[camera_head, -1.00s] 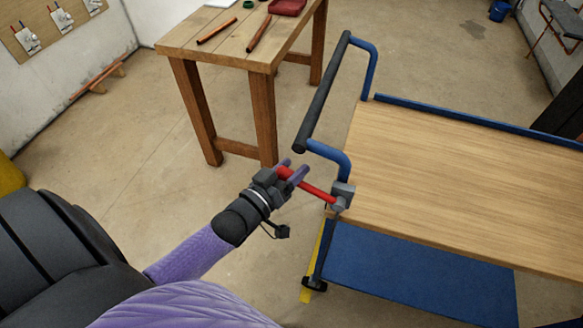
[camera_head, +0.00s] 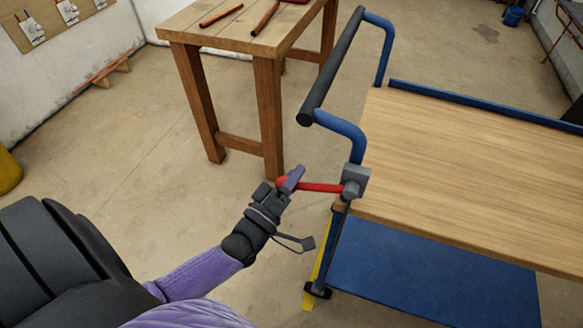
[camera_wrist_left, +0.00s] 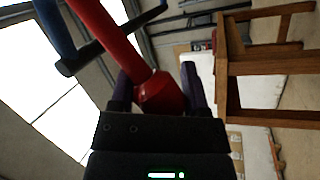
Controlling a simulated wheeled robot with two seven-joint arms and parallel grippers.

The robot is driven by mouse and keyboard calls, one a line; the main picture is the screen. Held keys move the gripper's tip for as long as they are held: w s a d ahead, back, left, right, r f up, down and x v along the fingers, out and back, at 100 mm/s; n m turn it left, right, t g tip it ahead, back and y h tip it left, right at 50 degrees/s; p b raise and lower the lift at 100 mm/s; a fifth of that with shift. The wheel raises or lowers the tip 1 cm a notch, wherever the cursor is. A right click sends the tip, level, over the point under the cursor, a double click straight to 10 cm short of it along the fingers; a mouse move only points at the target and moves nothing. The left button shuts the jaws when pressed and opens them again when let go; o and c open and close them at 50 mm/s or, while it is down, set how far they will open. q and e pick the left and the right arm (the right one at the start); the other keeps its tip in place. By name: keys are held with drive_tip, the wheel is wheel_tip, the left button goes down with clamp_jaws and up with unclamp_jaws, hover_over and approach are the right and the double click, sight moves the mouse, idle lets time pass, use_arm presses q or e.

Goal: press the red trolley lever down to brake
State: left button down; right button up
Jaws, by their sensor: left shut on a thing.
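The red trolley lever (camera_head: 318,187) sticks out to the left from a grey pivot block (camera_head: 356,181) at the near left corner of the trolley. It lies almost level in the head view. My left gripper (camera_head: 289,180) is shut on the lever's knob end. In the left wrist view the red knob (camera_wrist_left: 160,94) sits between the two purple fingers of my left gripper (camera_wrist_left: 158,88), with the red lever (camera_wrist_left: 105,30) running up and left. My right gripper is not in view.
The trolley has a wooden top (camera_head: 460,160), a blue lower shelf (camera_head: 430,270) and a black push handle (camera_head: 332,68) above the lever. A wooden workbench (camera_head: 240,25) with tools stands behind my left gripper. Floor (camera_head: 130,165) is clear to the left.

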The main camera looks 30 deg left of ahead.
use_arm(q)
drive_tip(key=shift+d+f+n+b, duration=0.15)
drive_tip(key=shift+f+n+b, duration=0.2)
drive_tip(key=shift+f+n, duration=0.2)
drive_tip(key=shift+f, duration=0.1)
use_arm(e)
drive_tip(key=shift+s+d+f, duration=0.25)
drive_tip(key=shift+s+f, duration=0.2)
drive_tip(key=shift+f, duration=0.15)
use_arm(q)
drive_tip(key=shift+d+n, duration=0.1)
drive_tip(key=shift+n, duration=0.15)
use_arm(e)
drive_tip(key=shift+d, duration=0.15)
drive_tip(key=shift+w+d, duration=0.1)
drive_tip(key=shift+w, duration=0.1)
